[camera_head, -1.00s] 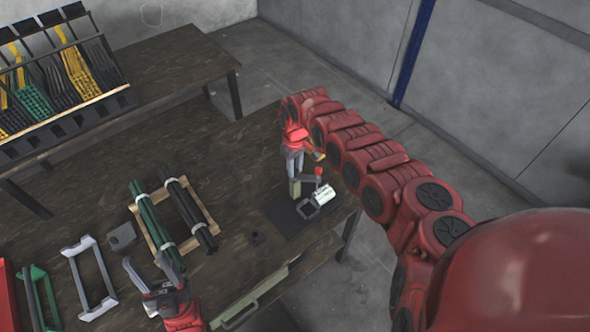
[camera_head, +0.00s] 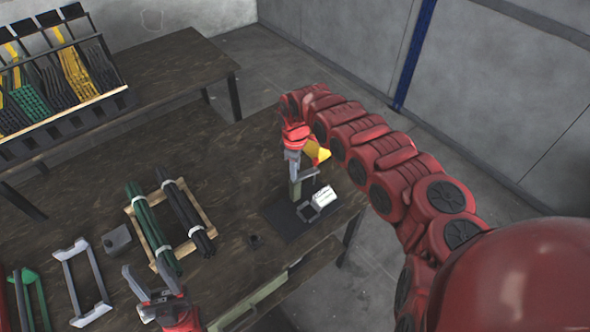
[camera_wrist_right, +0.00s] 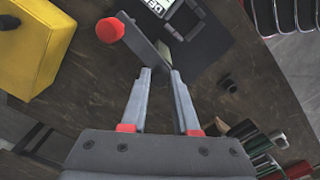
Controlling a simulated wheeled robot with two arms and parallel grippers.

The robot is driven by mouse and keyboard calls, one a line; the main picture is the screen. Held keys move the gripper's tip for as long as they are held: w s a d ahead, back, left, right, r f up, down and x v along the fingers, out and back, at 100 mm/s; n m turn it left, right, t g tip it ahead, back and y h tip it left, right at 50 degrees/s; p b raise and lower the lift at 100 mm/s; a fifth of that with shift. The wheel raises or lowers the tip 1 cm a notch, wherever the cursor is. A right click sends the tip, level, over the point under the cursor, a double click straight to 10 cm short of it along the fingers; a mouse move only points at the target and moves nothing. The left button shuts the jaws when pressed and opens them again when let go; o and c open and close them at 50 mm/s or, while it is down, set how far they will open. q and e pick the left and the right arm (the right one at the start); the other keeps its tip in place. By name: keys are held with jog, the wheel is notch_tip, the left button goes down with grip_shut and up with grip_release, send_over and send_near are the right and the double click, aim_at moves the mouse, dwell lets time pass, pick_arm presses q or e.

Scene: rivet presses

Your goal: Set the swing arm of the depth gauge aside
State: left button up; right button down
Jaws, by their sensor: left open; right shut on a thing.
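The depth gauge stands on a dark plate (camera_head: 281,221) near the table's right end. It has a white display block (camera_head: 323,196), a square grey frame (camera_head: 307,212) and an olive upright (camera_head: 295,188). My right gripper (camera_head: 293,168) is above it. In the right wrist view, a flat grey swing arm (camera_wrist_right: 145,45) with a red knob (camera_wrist_right: 110,30) lies at the fingertips (camera_wrist_right: 162,75), and the fingers are shut on it. The display also shows beyond it (camera_wrist_right: 160,6). My left gripper (camera_head: 150,290) is open and empty near the front left.
A yellow block (camera_head: 317,152) is close beside my right gripper, large in the right wrist view (camera_wrist_right: 38,42). Green and black rods lie on a wooden rack (camera_head: 203,205). A bin rack (camera_head: 70,125) stands on the back table.

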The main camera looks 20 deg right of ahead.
dwell(0.3)
jog(key=c, duration=0.7)
grip_release()
jog(key=shift+o, duration=0.2)
jog(key=shift+r, duration=0.1)
notch_tip(320, 180, up, 17)
jog(key=b, duration=0.5)
